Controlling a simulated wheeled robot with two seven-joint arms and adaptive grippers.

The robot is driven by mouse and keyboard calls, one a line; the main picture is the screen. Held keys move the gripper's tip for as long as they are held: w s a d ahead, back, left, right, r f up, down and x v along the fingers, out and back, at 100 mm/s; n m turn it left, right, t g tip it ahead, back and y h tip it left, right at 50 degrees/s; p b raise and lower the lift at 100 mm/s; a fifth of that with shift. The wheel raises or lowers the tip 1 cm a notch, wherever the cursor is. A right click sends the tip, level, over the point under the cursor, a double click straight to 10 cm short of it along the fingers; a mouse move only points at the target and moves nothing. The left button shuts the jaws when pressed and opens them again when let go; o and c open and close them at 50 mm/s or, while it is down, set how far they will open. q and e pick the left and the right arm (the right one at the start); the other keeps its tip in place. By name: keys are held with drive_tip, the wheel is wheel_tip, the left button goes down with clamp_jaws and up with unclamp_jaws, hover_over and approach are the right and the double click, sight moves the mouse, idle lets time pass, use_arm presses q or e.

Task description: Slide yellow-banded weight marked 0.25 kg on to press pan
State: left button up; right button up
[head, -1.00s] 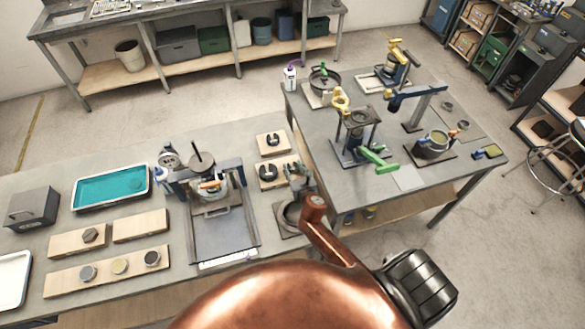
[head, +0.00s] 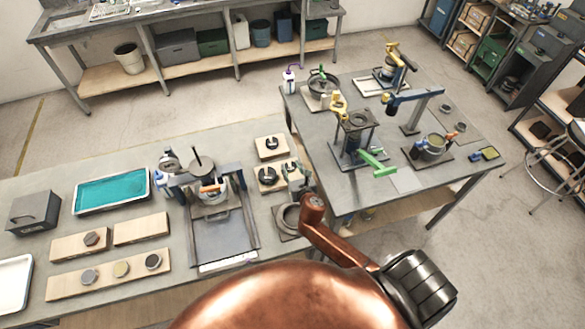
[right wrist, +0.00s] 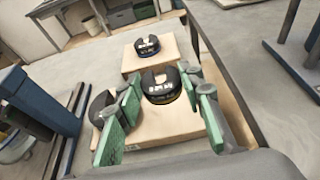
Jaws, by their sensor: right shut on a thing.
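My right gripper (right wrist: 165,100), with green finger pads, is shut on a dark slotted weight (right wrist: 160,90) with a yellowish band low on its side. White marks show on it, too small to read. The weight is at the right side of the nearer wooden block; I cannot tell whether it is clear of it. In the head view the right gripper (head: 294,176) is right of the press (head: 231,180). A dark round plate with an upright rod, probably the press pan (head: 203,163), tops the press, left of the gripper. My left gripper is out of view.
Another dark weight (right wrist: 101,102) sits on the same block, just outside the left finger. A blue-banded weight (right wrist: 147,45) rests on the farther block (right wrist: 170,56). A round dish (head: 286,220) lies near the gripper. A second table (head: 405,180) with lever stands is at right.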

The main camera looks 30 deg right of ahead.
drive_tip(key=s+a+r+p, duration=0.4)
drive_tip(key=s+a+r, duration=0.3)
drive_tip(key=s+r, duration=0.2)
drive_tip(key=shift+r+p, duration=0.35)
drive_tip(key=shift+r, duration=0.3)
drive_tip(key=shift+s, duration=0.1)
idle(0.6)
